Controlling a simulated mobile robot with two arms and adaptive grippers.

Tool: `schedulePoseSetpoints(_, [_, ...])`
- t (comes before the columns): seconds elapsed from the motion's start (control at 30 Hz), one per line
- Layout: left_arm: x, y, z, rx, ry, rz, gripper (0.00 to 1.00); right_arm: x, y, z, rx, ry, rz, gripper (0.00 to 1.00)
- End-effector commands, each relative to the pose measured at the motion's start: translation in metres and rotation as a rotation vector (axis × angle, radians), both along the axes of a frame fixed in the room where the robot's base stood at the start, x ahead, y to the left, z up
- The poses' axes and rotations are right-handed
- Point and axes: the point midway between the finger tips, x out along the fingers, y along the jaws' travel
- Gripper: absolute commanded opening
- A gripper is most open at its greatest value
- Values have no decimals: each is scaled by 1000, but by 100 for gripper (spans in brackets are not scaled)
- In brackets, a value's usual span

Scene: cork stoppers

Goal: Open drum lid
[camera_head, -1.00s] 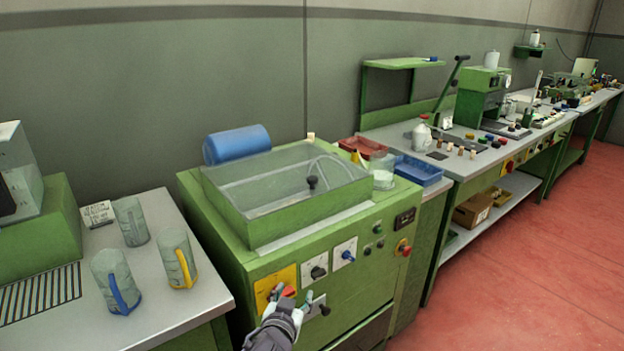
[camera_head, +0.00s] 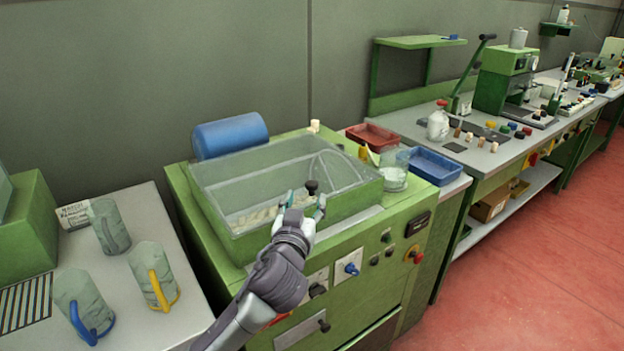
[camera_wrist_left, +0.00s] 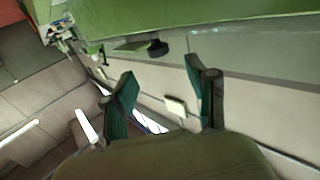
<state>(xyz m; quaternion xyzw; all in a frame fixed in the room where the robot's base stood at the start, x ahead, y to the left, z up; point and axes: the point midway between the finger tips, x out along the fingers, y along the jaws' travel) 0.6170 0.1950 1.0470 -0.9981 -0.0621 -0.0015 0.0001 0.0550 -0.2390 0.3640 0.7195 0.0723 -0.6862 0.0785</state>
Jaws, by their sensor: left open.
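The drum lid (camera_head: 250,178) is a clear cover on top of the green machine (camera_head: 408,212), and it lies closed. A black knob (camera_head: 312,186) stands up near its front edge. My left gripper (camera_head: 306,204) is at the front of the lid, close to the knob. Its fingers are apart and hold nothing. In the left wrist view my left gripper (camera_wrist_left: 160,92) shows two spread fingers. The dark knob (camera_wrist_left: 158,47) appears beyond and between them, apart from both. My right gripper is out of view.
A blue cylinder (camera_head: 230,135) lies behind the lid. A red tray (camera_head: 372,136), a blue tray (camera_head: 434,166) and a clear beaker (camera_head: 393,171) are to the right. Several jugs stand on the left table (camera_head: 135,310). Knobs and switches line the machine's front.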

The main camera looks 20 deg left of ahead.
Motion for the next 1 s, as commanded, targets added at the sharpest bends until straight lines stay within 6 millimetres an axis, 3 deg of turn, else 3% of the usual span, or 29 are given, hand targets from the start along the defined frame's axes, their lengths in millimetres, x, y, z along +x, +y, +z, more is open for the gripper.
schedulePoseSetpoints(0.1, [27, 4, 2, 3, 0, 1, 58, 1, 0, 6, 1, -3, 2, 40])
schedulePoseSetpoints(0.2, [45, 6, 2, 2, 0, 1, 58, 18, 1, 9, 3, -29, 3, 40])
schedulePoseSetpoints(0.3, [60, 7, 1, 2, 1, 0, 58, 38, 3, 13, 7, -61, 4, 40])
schedulePoseSetpoints(0.4, [69, 8, 1, 1, 0, -1, 58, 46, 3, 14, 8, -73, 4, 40])
schedulePoseSetpoints(0.8, [76, 9, 0, -1, 1, -1, 58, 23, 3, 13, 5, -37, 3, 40])
schedulePoseSetpoints(1.0, [76, 9, 0, -1, 1, -1, 24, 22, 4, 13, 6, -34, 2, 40])
